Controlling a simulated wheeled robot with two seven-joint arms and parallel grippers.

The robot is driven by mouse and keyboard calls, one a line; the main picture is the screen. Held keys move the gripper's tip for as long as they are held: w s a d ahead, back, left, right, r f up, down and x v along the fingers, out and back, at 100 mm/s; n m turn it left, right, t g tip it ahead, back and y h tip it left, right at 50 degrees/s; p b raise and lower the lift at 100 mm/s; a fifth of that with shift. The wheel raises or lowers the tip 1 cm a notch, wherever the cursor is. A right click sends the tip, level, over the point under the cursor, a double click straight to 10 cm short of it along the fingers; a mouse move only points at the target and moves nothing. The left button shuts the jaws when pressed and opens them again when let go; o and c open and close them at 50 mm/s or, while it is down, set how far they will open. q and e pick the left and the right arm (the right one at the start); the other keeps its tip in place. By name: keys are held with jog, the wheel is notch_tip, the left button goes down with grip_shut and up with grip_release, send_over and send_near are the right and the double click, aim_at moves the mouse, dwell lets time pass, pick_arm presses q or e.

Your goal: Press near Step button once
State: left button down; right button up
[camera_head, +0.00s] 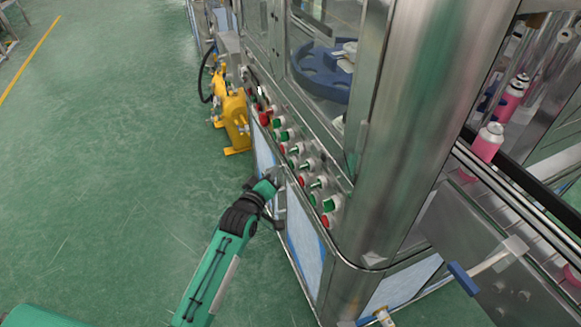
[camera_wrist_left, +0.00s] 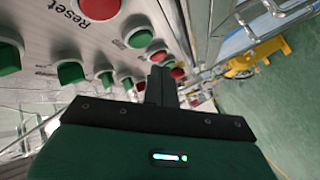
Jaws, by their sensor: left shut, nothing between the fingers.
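The control panel (camera_head: 301,168) on the machine's side carries rows of red and green buttons. A "Reset" label stands by a large red button (camera_wrist_left: 100,8) in the left wrist view. Several green buttons (camera_wrist_left: 72,72) sit near it; their labels are too small or blurred, so I cannot tell which is the near Step button. My left gripper (camera_head: 277,180) is shut and empty, just left of the panel's lower button row. Its dark fingers (camera_wrist_left: 161,86) point along the buttons in the left wrist view. I cannot tell whether they touch one. My right gripper is not in view.
The steel machine frame (camera_head: 408,120) stands right of the panel. Pink cans (camera_head: 487,142) stand on the conveyor at the right. Yellow equipment (camera_head: 234,120) stands beyond the panel. The green floor (camera_head: 110,150) on the left is clear.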

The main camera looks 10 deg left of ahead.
aim_at(292, 164)
pick_arm(q)
jog(key=shift+w+d, duration=0.55)
jog(key=shift+d, duration=0.3)
dwell(0.3)
jog(key=shift+r, duration=0.1)
dwell(1.1)
jog(key=shift+w+d+p, duration=0.25)
jog(key=shift+d+p, duration=0.05)
jog(key=shift+d, duration=0.05)
